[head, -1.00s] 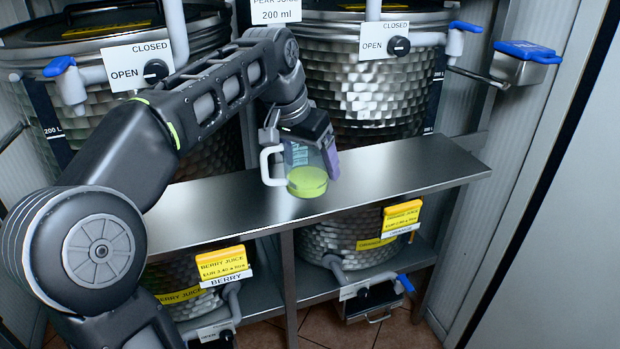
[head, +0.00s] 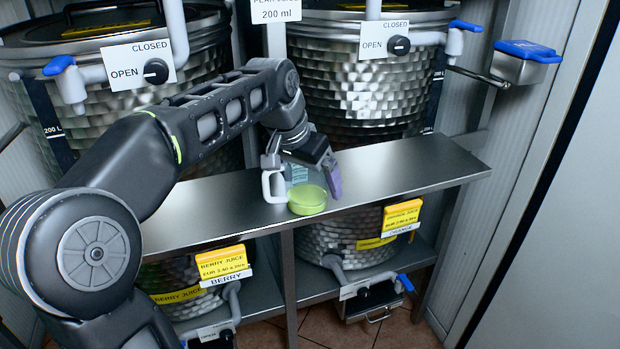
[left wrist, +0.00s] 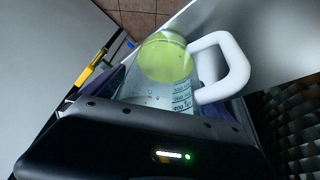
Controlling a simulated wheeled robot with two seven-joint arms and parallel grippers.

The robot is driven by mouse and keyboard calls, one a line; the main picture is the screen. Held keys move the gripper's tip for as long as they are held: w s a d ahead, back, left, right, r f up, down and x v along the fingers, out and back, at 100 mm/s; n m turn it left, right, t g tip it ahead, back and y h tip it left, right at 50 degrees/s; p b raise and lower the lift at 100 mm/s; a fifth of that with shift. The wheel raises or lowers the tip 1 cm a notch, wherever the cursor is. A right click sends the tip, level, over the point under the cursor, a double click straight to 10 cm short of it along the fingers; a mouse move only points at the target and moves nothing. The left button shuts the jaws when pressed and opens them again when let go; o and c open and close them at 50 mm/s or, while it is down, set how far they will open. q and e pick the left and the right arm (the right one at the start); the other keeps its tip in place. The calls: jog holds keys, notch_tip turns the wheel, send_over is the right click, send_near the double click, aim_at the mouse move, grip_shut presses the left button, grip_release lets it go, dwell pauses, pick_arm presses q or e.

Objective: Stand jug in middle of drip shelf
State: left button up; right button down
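The jug (head: 298,176) is clear with a printed scale, a white handle and a yellow-green round end. In the head view it is at the middle of the metal drip shelf (head: 400,172), close to the front edge, with its green end toward me. My left gripper (head: 309,175) is around the jug's body, one finger on each side. The left wrist view shows the jug (left wrist: 182,92) between the fingers, its handle to the right. I cannot tell whether the jug touches the shelf. My right gripper is not in view.
Two large hammered-metal juice tanks (head: 365,85) with taps stand behind the shelf. The shelf's right part is bare. A blue-lidded box (head: 527,55) is on the right wall.

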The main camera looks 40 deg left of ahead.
pick_arm(q)
jog(key=shift+r, duration=0.2)
jog(key=p+v, duration=0.2)
jog(key=v, duration=1)
dwell(0.8)
